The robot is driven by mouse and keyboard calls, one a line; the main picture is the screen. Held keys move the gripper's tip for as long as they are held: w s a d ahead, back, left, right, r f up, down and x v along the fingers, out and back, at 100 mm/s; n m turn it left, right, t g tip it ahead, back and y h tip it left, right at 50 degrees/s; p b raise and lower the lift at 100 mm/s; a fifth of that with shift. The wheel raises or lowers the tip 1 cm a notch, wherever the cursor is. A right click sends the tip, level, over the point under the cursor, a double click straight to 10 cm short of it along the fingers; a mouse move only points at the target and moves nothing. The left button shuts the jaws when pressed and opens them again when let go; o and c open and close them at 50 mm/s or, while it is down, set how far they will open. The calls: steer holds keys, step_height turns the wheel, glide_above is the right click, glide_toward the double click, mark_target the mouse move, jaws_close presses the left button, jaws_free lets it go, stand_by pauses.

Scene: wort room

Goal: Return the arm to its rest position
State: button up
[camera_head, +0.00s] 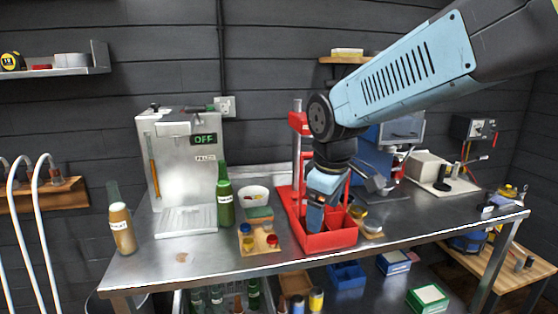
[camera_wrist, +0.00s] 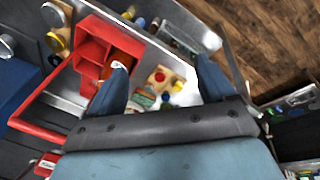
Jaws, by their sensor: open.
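My gripper (camera_wrist: 160,85) is open in the wrist view, with its two blue fingers spread apart and nothing seen between them but the bench below. In the head view my gripper (camera_head: 316,212) points down over the red carrier (camera_head: 332,240) on the metal bench. The arm reaches in from the upper right and bends down at the elbow. The red carrier (camera_wrist: 96,45) also shows in the wrist view, near the left finger. I cannot tell whether the finger touches it.
A silver machine with an OFF display (camera_head: 183,165) stands at the bench's left. A blue machine (camera_head: 374,160) stands behind the arm. Shelves hang on the wall.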

steer(key=s+d+r+m+t, duration=0.3)
steer(key=s+d+m, duration=0.6)
steer(key=d, duration=0.5)
steer(key=shift+s+d+r+m, duration=0.15)
steer(key=shift+s+r+m, duration=0.3)
steer(key=shift+m, duration=0.65)
steer(key=shift+o, duration=0.4)
steer(key=shift+w, duration=0.1)
